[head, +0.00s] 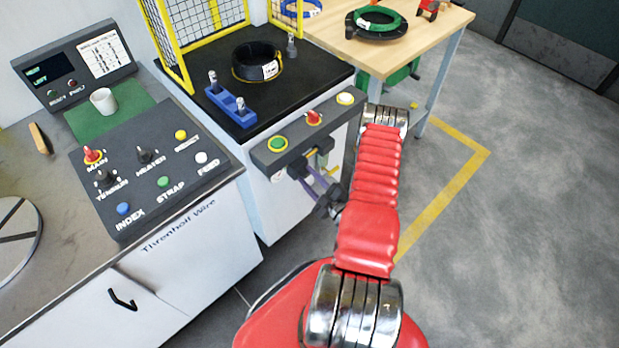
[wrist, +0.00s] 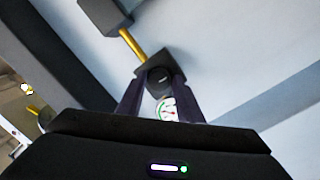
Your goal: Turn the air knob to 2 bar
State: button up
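The air knob (wrist: 160,78) is a dark round knob with a small pale mark on its face, in front of a dark square body in the wrist view. My gripper (wrist: 160,86) has one dark purple finger on each side of the knob. No clear gap shows between fingers and knob, but dark against dark I cannot tell whether they press on it. A round white gauge (wrist: 168,108) with red and green marks shows between the fingers, partly cut off; its reading is too small to tell. In the head view my gripper (head: 304,176) reaches under the small button panel.
A yellow pipe (wrist: 131,44) runs from the knob's body to a dark block. The button panel (head: 305,128) juts out just above my gripper. The control desk (head: 150,170) stands to the left, a wooden table (head: 425,35) behind. Open floor lies to the right.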

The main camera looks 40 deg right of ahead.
jog(key=c, duration=0.6)
jog(key=shift+d, duration=0.15)
jog(key=shift+c, duration=0.2)
